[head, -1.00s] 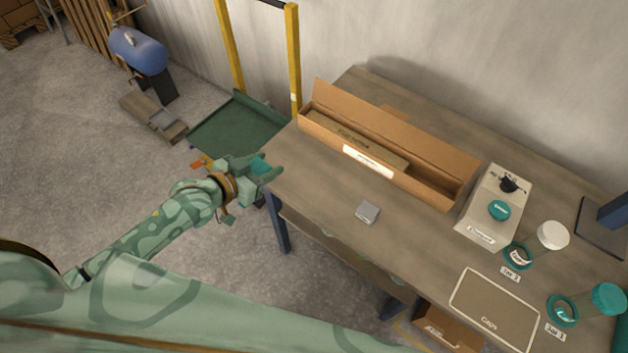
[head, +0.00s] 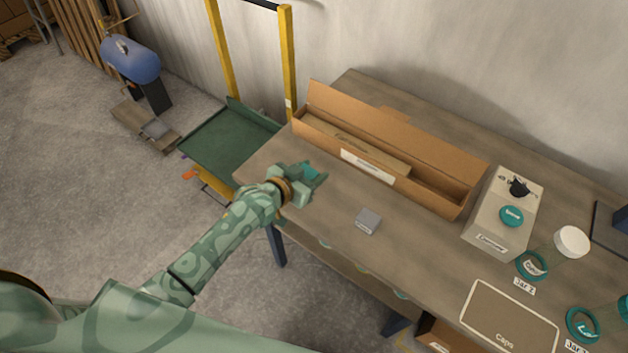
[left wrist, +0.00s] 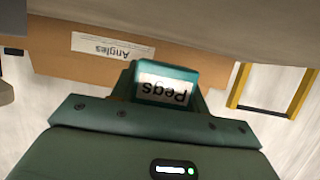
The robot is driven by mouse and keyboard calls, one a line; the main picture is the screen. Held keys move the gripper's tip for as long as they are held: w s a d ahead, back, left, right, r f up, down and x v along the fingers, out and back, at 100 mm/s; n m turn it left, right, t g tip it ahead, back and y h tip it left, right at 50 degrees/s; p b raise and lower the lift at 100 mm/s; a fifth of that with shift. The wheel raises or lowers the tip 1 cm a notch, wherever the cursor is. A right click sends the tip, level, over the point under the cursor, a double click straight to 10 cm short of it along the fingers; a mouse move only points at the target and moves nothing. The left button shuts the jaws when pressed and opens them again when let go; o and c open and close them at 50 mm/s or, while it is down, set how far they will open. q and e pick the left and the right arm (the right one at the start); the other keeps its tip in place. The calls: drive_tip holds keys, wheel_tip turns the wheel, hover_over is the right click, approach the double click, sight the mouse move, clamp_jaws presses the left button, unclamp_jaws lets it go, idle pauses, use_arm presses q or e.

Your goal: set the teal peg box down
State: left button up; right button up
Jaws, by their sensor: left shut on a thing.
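The teal peg box (left wrist: 166,83) is gripped between the fingers of my left gripper (head: 313,177); its white label reads "Pegs" and appears upside down in the left wrist view. In the head view only a small teal part of the box (head: 308,170) shows between the fingers. My left gripper is over the left part of the table (head: 330,215), in front of the long cardboard box. I cannot tell how high the peg box is above the tabletop. My right gripper is not in view.
An open long cardboard box (head: 430,190) lies along the back. A small grey block (head: 368,221) sits right of my gripper. A labelled box with a teal button (head: 503,215), jars and a Caps tray outline (head: 508,318) are at the right. A green cart (head: 225,140) stands left of the table.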

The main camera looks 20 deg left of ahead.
use_arm(q)
drive_tip(key=f, duration=0.1)
drive_tip(key=f+b, duration=0.2)
drive_tip(key=shift+w+d+f, duration=0.25)
drive_tip(key=shift+f, duration=0.05)
drive_tip(key=shift+r, duration=0.1)
drive_tip(key=o, duration=0.6)
drive_tip(key=shift+f, duration=0.2)
drive_tip(key=o, duration=0.4)
drive_tip(key=shift+o, duration=0.2)
